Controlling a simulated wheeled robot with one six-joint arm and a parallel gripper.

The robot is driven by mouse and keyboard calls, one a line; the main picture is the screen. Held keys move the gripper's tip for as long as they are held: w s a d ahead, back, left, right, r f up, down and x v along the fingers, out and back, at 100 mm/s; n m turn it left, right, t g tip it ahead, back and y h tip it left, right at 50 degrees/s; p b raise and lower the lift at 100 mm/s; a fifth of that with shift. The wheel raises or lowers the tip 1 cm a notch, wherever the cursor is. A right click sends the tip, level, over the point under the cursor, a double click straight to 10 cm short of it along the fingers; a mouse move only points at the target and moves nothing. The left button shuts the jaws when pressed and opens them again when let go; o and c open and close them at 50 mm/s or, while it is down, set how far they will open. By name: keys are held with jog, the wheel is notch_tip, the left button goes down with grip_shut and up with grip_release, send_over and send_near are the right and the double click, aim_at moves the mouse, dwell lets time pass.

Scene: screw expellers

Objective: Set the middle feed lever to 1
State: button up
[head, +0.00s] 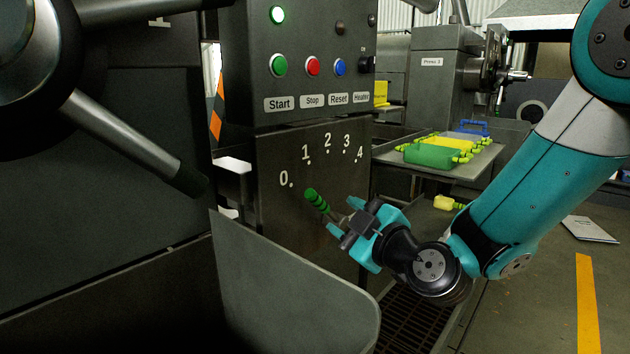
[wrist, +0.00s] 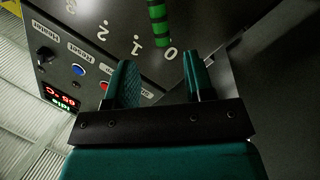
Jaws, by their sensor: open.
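The feed lever has a green, dark-banded handle (head: 317,200) below the 0-to-4 scale (head: 325,152) on the dark machine front. Its tip points up and left, by the 0 and 1 marks; the exact setting is hard to tell from this angle. In the wrist view the handle (wrist: 157,22) comes in from the top, its end between the 1 and 0 labels and close to the 0. My gripper (head: 343,216) is open, just right of and below the handle. In the wrist view the handle is beyond the fingertips (wrist: 157,58), seemingly not between them. The lever's base is partly hidden by my gripper.
Above the scale is a panel with the green Start (head: 279,65), red Stop (head: 313,66) and blue Reset (head: 340,67) buttons. A grey curved guard (head: 290,285) stands below left. A large handle (head: 130,140) crosses at left. A tray table (head: 440,165) stands behind at right.

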aim_at(319, 199)
jog(key=p+x, duration=0.3)
jog(key=x, duration=0.1)
jog(key=p+x, duration=0.3)
jog(key=x, duration=0.2)
jog(key=shift+r+p, duration=0.25)
jog(key=shift+p, duration=0.05)
jog(key=shift+w+a+f+p, duration=0.25)
jog(key=shift+w+a+p, duration=0.05)
jog(key=shift+w, duration=0.25)
grip_shut()
